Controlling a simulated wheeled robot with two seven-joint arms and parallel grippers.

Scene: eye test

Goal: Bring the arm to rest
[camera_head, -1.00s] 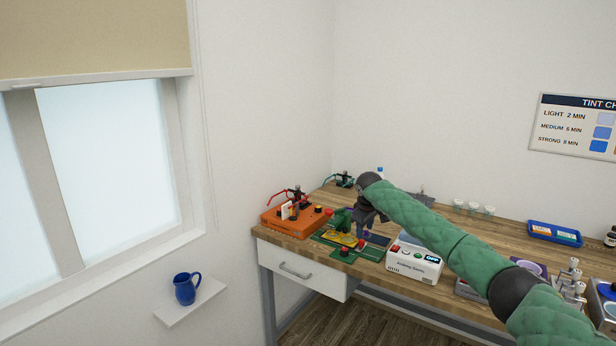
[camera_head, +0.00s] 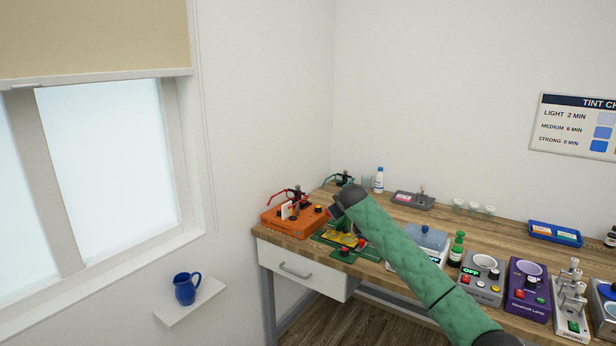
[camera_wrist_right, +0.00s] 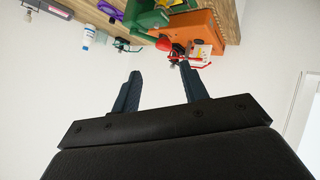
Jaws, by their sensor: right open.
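My right arm, in a green quilted sleeve, reaches in from the lower right of the head view, over the bench. My right gripper (camera_head: 338,209) is at its far end, small and partly hidden by the wrist, in front of the orange device. In the right wrist view, my right gripper (camera_wrist_right: 160,72) has its two dark fingers well apart with nothing between them. The orange device (camera_wrist_right: 201,34) shows beyond the fingertips. My left gripper is not in view.
The wooden bench (camera_head: 395,217) carries an orange device (camera_head: 293,222), a white bottle (camera_head: 379,180), a grey tray (camera_head: 412,200), a purple lamp unit (camera_head: 527,290) and a blue tray (camera_head: 555,234). A blue mug (camera_head: 185,290) stands on a small wall shelf.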

